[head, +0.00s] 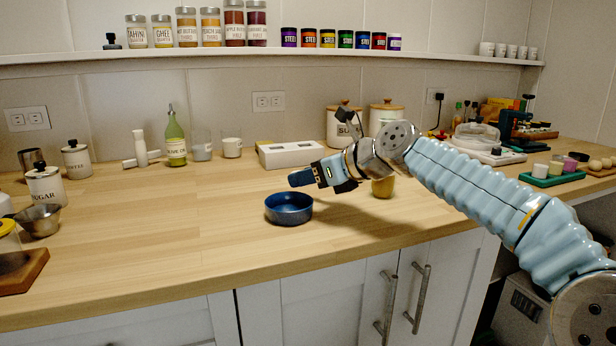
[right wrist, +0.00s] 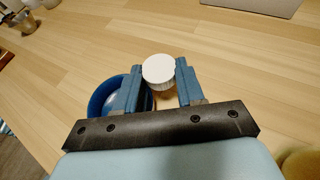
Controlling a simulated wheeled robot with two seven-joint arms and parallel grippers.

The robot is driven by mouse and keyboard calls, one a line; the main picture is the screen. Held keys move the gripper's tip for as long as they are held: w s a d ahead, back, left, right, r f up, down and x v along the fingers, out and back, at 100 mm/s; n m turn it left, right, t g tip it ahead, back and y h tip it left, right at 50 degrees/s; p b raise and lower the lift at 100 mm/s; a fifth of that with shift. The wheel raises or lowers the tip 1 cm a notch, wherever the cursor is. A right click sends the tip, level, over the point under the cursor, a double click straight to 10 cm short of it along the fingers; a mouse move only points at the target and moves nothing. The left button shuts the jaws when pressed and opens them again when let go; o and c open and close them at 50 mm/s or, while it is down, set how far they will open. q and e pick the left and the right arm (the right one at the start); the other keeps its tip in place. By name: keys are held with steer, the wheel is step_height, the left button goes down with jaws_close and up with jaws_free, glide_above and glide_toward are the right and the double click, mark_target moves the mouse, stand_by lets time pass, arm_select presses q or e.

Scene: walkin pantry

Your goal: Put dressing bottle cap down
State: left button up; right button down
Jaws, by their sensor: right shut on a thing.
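The cap, white and round (right wrist: 158,71), is between the fingertips of my right gripper (right wrist: 160,85) in the right wrist view. The fingers are shut on it and its flat face points at the camera. In the head view my right gripper (head: 305,178) is held above the counter, just over and behind the blue bowl (head: 289,208). I cannot make out the cap there. The bowl also shows in the right wrist view (right wrist: 98,98), left of the fingers and partly hidden by them. My left gripper is not in view.
The wooden counter (head: 180,230) is clear left of the bowl. A yellow container (head: 383,187) stands partly behind my right arm. A white box (head: 290,154), a green oil bottle (head: 175,140) and cups stand at the back. A metal cup (head: 40,220) and sugar canister (head: 45,186) are at left.

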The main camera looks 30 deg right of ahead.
steer(key=shift+f+b, duration=0.35)
steer(key=shift+f, duration=0.25)
steer(key=c, duration=0.7)
jaws_free()
steer(key=shift+f, duration=0.1)
steer(key=shift+a+r+p, duration=0.1)
steer(key=shift+r+p, duration=0.2)
steer(key=shift+r, duration=0.05)
steer(key=v, duration=1.2)
steer(key=shift+r, duration=0.45)
